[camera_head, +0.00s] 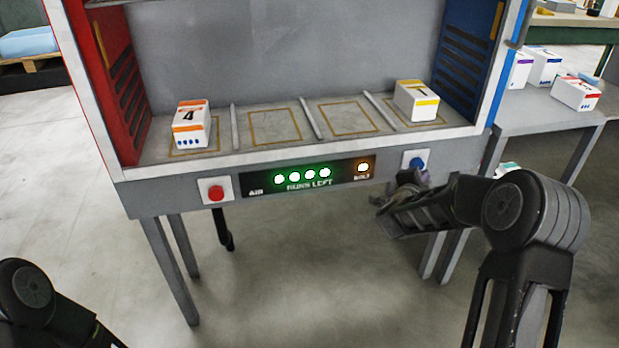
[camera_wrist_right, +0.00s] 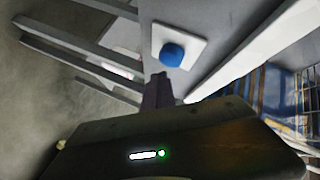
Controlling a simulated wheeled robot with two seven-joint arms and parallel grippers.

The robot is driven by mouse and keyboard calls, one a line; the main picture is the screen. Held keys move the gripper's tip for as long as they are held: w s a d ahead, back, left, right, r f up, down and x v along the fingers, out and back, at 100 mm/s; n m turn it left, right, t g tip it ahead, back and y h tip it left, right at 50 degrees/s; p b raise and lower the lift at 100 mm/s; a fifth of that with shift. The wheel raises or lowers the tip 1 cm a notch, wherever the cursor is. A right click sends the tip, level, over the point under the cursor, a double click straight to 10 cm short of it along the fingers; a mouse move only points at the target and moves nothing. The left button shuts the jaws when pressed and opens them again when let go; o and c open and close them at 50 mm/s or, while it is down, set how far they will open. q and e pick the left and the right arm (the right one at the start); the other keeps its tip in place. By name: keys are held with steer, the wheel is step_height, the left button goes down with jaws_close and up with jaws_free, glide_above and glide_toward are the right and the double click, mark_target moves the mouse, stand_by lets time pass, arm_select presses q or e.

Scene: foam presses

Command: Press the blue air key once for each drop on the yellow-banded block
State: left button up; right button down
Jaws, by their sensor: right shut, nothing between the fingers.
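The blue air key (camera_head: 417,161) is a round button on a white plate at the right of the press's front panel. In the right wrist view the blue key (camera_wrist_right: 172,54) lies just beyond my fingertips. My right gripper (camera_head: 413,181) is shut and empty, just below and in front of the key; a small gap seems to remain in the wrist view (camera_wrist_right: 158,86). The yellow-banded block (camera_head: 416,101) stands in the rightmost bay, with a 1 on top; its drops are too small to make out. My left gripper is out of view.
An orange-banded block (camera_head: 191,125) marked 4, with several blue drops, stands in the leftmost bay. The two middle bays are empty. A red button (camera_head: 216,193) is at the panel's left. The display (camera_head: 305,178) shows several green lights and one orange light. More blocks stand on the right table.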

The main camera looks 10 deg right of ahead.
steer(key=shift+s, duration=1.65)
